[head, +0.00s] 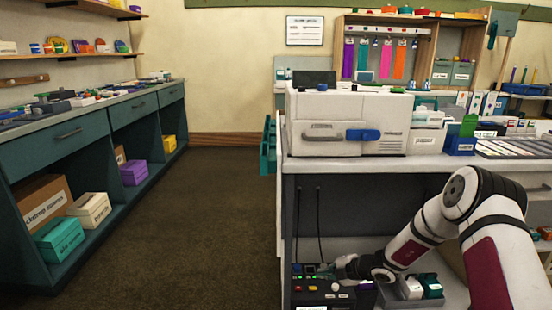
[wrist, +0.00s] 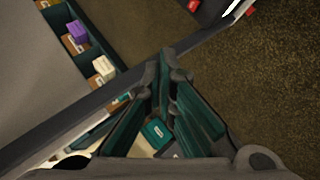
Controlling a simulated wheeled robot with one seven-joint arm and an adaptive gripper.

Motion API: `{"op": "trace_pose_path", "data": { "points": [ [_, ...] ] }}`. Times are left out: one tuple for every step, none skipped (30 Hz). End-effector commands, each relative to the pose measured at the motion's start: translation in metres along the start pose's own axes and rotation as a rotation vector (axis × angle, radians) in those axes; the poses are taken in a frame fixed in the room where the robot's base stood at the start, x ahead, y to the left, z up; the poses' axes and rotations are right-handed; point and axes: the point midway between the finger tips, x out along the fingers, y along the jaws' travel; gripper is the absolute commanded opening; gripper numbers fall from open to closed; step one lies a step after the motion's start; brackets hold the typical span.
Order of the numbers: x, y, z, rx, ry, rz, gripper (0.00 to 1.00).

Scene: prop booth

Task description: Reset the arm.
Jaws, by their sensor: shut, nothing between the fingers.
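My gripper (head: 338,266) is at the end of my white and maroon arm, low in front of the open bay under the right counter in the head view. In the wrist view, my gripper (wrist: 165,68) shows its dark teal-padded fingers brought together at the tips, with nothing between them. In the head view the gripper is small and dark, just above or in front of a black control box (head: 318,290) with coloured buttons. I cannot tell whether it touches the box.
The white machine (head: 345,122) stands on the right counter above my gripper. A grey tray (head: 402,300) with small items is beside my forearm. The teal cabinet (head: 52,148) at left holds boxes, including a purple box (head: 133,172). The brown floor (head: 190,225) between is clear.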

Motion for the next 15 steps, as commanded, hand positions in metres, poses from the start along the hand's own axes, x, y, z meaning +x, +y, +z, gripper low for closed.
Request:
{"op": "trace_pose_path", "data": {
  "points": [
    [-0.009, 0.015, -0.006, -0.082, 0.011, 0.006, 0.0],
    [-0.015, 0.023, -0.011, -0.137, 0.021, 0.008, 0.0],
    [-0.022, 0.035, -0.019, -0.217, 0.035, 0.013, 0.0],
    [-0.029, 0.045, -0.026, -0.284, 0.046, 0.016, 0.0],
    [-0.036, 0.055, -0.034, -0.357, 0.059, 0.02, 0.0],
    [-0.047, 0.068, -0.044, -0.461, 0.077, 0.026, 0.0],
    [-0.056, 0.077, -0.054, -0.543, 0.092, 0.029, 0.0],
    [-0.065, 0.086, -0.063, -0.625, 0.107, 0.033, 0.0],
    [-0.077, 0.097, -0.076, -0.733, 0.127, 0.038, 0.0],
    [-0.086, 0.104, -0.085, -0.814, 0.142, 0.042, 0.0],
    [-0.095, 0.111, -0.095, -0.893, 0.158, 0.045, 0.0],
    [-0.107, 0.119, -0.109, -0.998, 0.181, 0.05, 0.0],
    [-0.117, 0.124, -0.118, -1.077, 0.196, 0.053, 0.0],
    [-0.126, 0.128, -0.128, -1.154, 0.213, 0.057, 0.0],
    [-0.139, 0.134, -0.141, -1.258, 0.235, 0.061, 0.0]
  ]
}}
